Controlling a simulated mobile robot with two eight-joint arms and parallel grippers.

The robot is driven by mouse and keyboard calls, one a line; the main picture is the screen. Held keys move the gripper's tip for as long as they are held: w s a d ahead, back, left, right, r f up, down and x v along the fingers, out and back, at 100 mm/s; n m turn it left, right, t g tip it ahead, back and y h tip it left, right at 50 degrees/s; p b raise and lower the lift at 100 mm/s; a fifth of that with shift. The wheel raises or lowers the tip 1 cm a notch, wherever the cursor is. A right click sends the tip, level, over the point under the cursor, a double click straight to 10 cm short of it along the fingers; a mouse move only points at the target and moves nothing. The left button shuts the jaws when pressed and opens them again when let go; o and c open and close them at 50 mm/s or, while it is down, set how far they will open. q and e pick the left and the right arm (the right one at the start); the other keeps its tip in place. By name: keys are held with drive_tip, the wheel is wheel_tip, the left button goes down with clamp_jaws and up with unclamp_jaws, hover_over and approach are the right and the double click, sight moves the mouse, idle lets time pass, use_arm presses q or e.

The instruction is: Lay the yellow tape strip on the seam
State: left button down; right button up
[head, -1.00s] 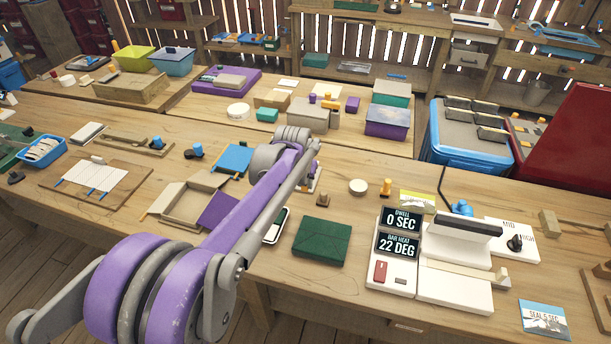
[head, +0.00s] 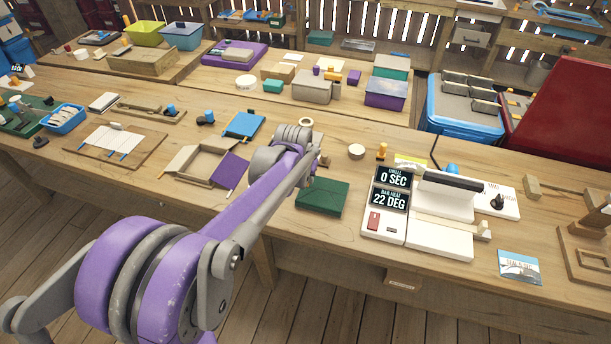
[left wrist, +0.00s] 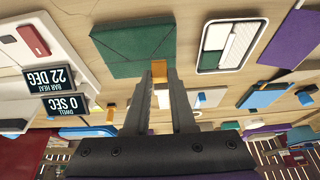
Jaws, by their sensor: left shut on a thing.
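My left gripper (left wrist: 160,80) is shut on a small yellow-orange piece (left wrist: 159,72), which looks like the tape strip, in the left wrist view. The dark green box (left wrist: 128,50) lies just beyond the fingertips there, with thin lines across its top. In the head view the green box (head: 322,198) lies flat near the table's front edge. My left forearm reaches toward its back left and mostly hides the gripper and the held piece. I cannot tell whether the piece touches the box. My right gripper is in neither view.
The heat sealer with its display (head: 389,200) stands right of the green box. An orange peg (head: 382,151) and a round white lid (head: 356,152) stand behind it.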

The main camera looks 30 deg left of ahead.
use_arm(q)
drive_tip(key=shift+f, duration=0.1)
drive_tip(key=shift+f+b, duration=1.95)
drive_tip(key=shift+f, duration=0.85)
drive_tip(key=shift+f+b, duration=0.3)
drive_tip(key=shift+f, duration=0.2)
idle(0.7)
drive_tip(key=c, duration=0.7)
unclamp_jaws()
drive_tip(key=p+v, duration=0.1)
drive_tip(key=v, duration=0.9)
drive_tip(key=shift+s+r, duration=0.2)
drive_tip(key=shift+r, duration=0.15)
drive_tip(key=shift+d, duration=0.1)
